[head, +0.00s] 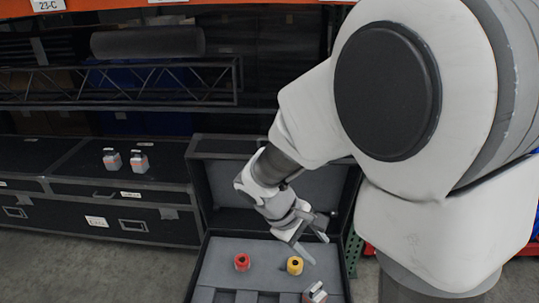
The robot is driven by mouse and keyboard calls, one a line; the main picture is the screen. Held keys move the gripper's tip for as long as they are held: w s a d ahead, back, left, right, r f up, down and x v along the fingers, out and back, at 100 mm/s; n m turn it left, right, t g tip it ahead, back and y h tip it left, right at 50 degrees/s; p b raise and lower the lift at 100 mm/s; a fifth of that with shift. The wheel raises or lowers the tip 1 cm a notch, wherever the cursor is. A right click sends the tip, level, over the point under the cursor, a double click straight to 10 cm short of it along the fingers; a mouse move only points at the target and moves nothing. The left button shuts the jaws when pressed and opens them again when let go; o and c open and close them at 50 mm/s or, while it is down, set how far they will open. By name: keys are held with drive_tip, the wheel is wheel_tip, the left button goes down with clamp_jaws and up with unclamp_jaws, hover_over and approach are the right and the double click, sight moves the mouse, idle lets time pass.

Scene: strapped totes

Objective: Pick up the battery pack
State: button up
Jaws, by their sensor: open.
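A small grey-white block with an orange-red band (315,293), which looks like a battery pack, is in the open case at the bottom of the head view. The frame edge cuts off its lower part. Two similar blocks stand upright on a black case at the left, one at the left (112,160) and one just right of it (139,162). My gripper (319,251) is open and empty, with its fingers spread and pointing down over the right part of the open case. In the picture it is above the banded block and beside a yellow round item (295,265).
The open case (212,270) has a grey insert with slots along its front, and its lid (222,185) stands up behind. A red round item (242,262) is on the insert. Shelf racking with a dark truss (120,85) stands behind.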

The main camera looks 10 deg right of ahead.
drive_tip(key=w+a+f+n+t+h+b, duration=0.15)
drive_tip(key=f+n, duration=0.25)
drive_tip(key=f, duration=0.4)
drive_tip(key=w+a+f+n+h+b, duration=0.1)
drive_tip(key=w+f+n+h, duration=0.25)
drive_tip(key=f, duration=0.55)
drive_tip(key=n+t+b, duration=0.2)
drive_tip(key=n+t, duration=0.4)
drive_tip(key=n, duration=0.4)
approach(314, 289)
drive_tip(key=x, duration=0.2)
drive_tip(key=b+x, duration=0.1)
drive_tip(key=x, duration=0.2)
drive_tip(key=shift+d+f, duration=0.2)
drive_tip(key=shift+f, duration=0.1)
drive_tip(key=shift+b+x, duration=0.7)
drive_tip(key=shift+x, duration=2.3)
drive_tip(key=shift+r, duration=0.15)
clamp_jaws()
drive_tip(key=shift+m, duration=0.25)
